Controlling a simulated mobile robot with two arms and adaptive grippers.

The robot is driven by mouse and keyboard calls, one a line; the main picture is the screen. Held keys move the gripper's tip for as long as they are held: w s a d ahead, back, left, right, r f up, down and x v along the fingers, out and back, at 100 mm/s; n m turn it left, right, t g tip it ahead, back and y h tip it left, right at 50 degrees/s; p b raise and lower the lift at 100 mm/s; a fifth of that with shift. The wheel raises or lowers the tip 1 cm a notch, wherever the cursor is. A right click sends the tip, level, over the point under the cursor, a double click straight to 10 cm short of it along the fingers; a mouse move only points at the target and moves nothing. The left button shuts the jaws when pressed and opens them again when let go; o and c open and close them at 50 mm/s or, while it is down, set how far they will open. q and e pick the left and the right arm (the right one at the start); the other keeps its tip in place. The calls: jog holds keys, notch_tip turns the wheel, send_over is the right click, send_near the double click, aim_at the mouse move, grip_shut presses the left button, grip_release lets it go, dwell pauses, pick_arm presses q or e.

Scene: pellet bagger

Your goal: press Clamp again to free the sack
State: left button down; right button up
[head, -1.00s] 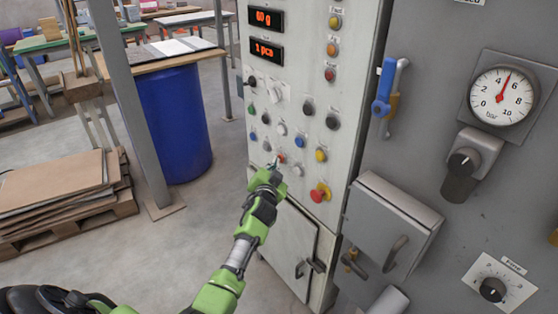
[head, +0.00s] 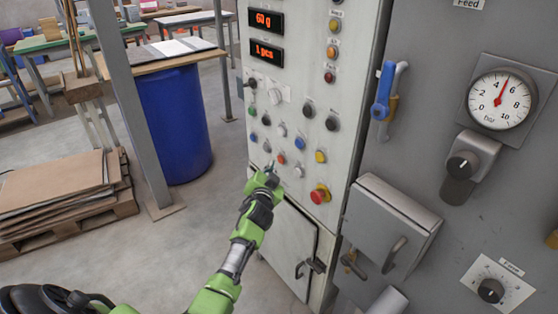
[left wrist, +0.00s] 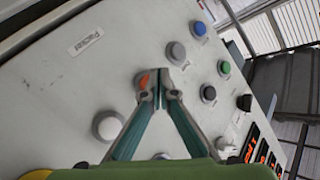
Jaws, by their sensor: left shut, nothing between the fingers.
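The control panel (head: 300,130) carries several coloured push buttons and knobs. Their small labels are too small to read, so I cannot tell which button is Clamp. My left gripper (head: 268,165) is shut and empty, its tips close to the lower left buttons, just left of a red button (head: 281,159). In the left wrist view the shut fingertips (left wrist: 160,88) are near the panel face, below a grey button (left wrist: 176,53); whether they touch anything I cannot tell. A red part (left wrist: 144,82) shows by one fingertip. The sack and my right gripper are not in view.
A red emergency knob (head: 320,194) protrudes lower on the panel. A grey box (head: 385,225) with a handle, a blue lever (head: 384,90) and a pressure gauge (head: 502,99) are to the right. A blue barrel (head: 175,125) and stacked cardboard (head: 60,185) stand left.

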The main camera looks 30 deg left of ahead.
pick_arm(q)
jog(key=s+a+p, duration=0.2)
jog(key=s+p, duration=0.1)
jog(key=s, duration=0.2)
jog(key=shift+s+a, duration=0.2)
jog(key=shift+s, duration=0.1)
dwell(0.9)
